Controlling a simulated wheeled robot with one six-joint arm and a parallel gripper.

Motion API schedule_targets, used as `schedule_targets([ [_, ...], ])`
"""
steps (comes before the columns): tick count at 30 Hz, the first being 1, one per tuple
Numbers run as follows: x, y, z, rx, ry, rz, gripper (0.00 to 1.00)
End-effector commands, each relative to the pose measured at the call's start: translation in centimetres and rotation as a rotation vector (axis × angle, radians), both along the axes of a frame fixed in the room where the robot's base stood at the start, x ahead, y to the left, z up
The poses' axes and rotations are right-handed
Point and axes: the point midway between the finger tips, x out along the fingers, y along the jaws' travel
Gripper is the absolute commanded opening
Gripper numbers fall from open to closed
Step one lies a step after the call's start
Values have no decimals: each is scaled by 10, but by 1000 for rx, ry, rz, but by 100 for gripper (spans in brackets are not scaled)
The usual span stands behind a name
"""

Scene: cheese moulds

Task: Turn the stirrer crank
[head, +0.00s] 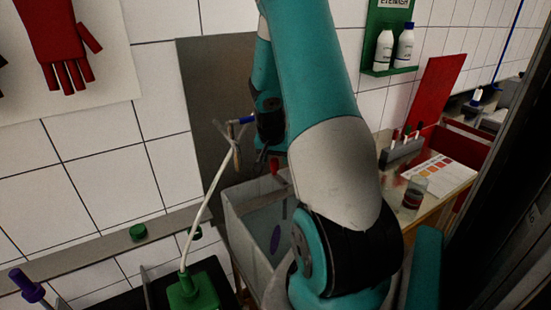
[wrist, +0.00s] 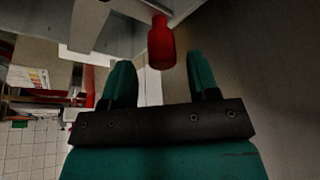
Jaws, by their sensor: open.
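The crank's red handle (wrist: 160,42) shows in the wrist view, fixed to a pale grey bar (wrist: 92,22). My gripper (wrist: 160,68) is open, with one teal finger on each side of the handle in the picture. The handle's end lies about level with the fingertips, with a gap to both. I cannot tell if it is fully between them in depth. In the head view my gripper (head: 266,160) is dark and partly hidden by my arm, and a small red piece (head: 277,166) shows beside it above the grey vat (head: 240,208).
A green block (head: 190,290) with a pale cable stands at the lower left. A blue-handled tool (head: 240,121) is near the grey panel (head: 205,85) behind my gripper. At right are a glass jar (head: 414,192), a wooden table and a red box (head: 455,150). Tiled walls stand behind.

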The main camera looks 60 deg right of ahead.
Motion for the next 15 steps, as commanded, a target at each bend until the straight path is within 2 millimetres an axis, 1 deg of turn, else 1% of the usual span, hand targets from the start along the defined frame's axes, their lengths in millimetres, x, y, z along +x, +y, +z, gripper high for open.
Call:
schedule_targets([
  [3, 4, -3, -12, -2, 2, 2, 55],
  [6, 5, -4, -18, -3, 1, 2, 55],
  [15, 5, -4, -20, -4, 0, 3, 55],
])
